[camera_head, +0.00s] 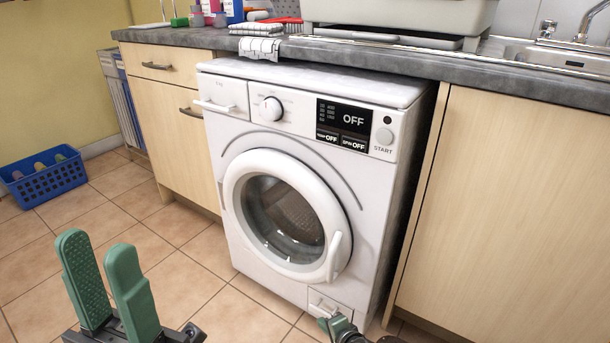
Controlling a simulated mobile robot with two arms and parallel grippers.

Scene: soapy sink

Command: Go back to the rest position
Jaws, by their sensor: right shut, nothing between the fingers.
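My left gripper (98,255) is at the bottom left, over the tiled floor, with its two green fingers pointing up and a gap between them. It is open and empty. My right gripper (330,323) shows only in part at the bottom edge, in front of the washing machine's lower drawer flap. Its green fingers are together and hold nothing. The white washing machine (225,135) stands under the counter, with its round door (240,205) shut and its display (343,122) reading OFF.
Wooden cabinets (520,200) flank the machine. A blue basket (45,182) sits on the floor at the left. The floor (185,270) between is clear.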

